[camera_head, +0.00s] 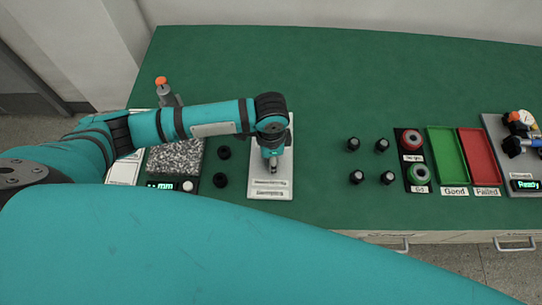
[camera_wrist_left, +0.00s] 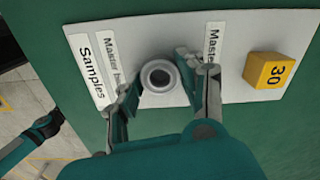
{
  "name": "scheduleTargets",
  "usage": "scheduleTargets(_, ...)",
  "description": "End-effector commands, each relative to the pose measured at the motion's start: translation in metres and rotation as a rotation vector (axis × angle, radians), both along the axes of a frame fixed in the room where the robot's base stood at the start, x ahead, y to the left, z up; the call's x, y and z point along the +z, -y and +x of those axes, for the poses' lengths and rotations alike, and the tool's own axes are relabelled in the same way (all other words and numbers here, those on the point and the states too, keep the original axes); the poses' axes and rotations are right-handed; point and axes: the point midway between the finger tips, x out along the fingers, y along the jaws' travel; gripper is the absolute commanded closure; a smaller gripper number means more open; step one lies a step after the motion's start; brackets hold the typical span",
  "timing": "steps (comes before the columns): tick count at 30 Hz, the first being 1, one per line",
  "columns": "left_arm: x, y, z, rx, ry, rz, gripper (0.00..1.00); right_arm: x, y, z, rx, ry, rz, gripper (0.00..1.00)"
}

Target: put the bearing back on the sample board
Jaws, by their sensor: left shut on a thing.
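The sample board (camera_head: 257,170) is a white plate on the green table, under my left gripper (camera_head: 271,160). In the head view the bearing is hidden by the gripper. My right gripper is out of view.
Green (camera_head: 447,150) and red (camera_head: 479,150) trays lie further right. A speckled stone block (camera_head: 175,157) with a gauge stands left. The back table is clear.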

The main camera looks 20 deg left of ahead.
Motion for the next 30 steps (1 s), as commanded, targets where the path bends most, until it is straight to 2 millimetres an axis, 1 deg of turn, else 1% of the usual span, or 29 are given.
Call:
scheduleTargets(2, -0.004, 0.0, 0.0, -0.001, 0.001, 0.0, 0.98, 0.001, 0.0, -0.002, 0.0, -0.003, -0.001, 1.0)
scheduleTargets(11, -0.006, 0.0, 0.0, 0.0, 0.001, 0.0, 0.98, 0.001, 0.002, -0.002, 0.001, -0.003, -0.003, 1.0)
scheduleTargets(12, -0.007, 0.0, 0.0, 0.0, 0.001, 0.0, 0.59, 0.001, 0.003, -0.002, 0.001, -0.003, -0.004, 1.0)
scheduleTargets(17, -0.006, 0.0, 0.0, 0.0, 0.002, 0.0, 0.38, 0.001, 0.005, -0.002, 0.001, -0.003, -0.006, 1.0)
scheduleTargets(18, -0.006, 0.0, 0.0, 0.0, 0.001, 0.0, 0.37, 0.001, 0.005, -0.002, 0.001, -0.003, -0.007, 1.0)
scheduleTargets(26, -0.005, 0.0, 0.001, 0.0, 0.002, 0.0, 0.37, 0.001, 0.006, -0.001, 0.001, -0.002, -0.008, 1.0)
scheduleTargets(29, 0.003, 0.001, 0.001, 0.0, 0.004, -0.003, 0.37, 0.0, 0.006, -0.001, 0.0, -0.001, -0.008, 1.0)
scheduleTargets(30, 0.008, 0.001, 0.001, 0.0, 0.004, -0.003, 0.37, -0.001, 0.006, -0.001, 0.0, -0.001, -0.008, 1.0)
